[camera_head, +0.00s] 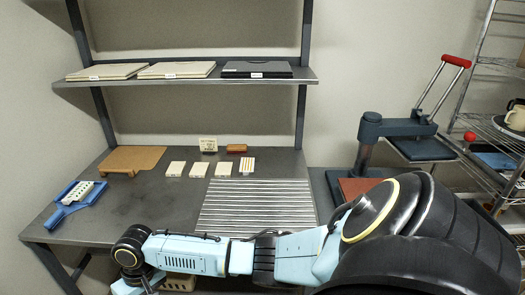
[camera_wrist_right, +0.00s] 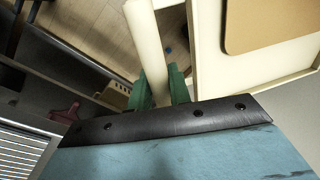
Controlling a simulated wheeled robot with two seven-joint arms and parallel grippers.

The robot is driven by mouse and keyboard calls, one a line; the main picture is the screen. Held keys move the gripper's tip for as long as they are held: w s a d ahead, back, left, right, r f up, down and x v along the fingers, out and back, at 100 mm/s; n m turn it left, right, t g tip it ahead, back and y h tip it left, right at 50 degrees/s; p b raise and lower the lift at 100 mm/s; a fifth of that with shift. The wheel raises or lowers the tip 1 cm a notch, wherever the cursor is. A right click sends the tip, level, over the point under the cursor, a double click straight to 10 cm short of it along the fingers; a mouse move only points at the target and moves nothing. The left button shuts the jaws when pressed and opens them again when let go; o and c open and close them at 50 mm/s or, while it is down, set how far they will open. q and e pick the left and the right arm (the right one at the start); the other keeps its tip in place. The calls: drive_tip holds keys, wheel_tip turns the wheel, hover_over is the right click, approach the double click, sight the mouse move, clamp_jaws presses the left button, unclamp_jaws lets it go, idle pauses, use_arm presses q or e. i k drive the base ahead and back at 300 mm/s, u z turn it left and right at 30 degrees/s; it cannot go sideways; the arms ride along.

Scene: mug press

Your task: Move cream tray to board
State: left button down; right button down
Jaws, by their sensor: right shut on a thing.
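In the head view, two flat cream trays (camera_head: 105,72) (camera_head: 176,70) lie on the shelf, each with a small label. A brown board (camera_head: 130,159) lies on the bench at the back left. My right arm crosses the front of the bench from the right, its hand low at the front left edge; its fingertips are hidden there. In the wrist view, my right gripper's green fingers (camera_wrist_right: 160,88) are shut on a long cream bar-like piece (camera_wrist_right: 147,50). I cannot tell what it belongs to. A slotted cream container (camera_head: 178,284) shows partly behind my arm. My left gripper is out of view.
A dark tray (camera_head: 256,70) is on the shelf. Blue tray (camera_head: 72,200), small cream blocks (camera_head: 198,169) and a ribbed mat (camera_head: 257,205) are on the bench. A press (camera_head: 390,130) and wire rack stand right. In the wrist view, a cream-edged panel (camera_wrist_right: 240,88) is close.

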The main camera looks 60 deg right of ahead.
sight(258, 211)
drive_tip(key=z, duration=1.9)
drive_tip(key=i, duration=1)
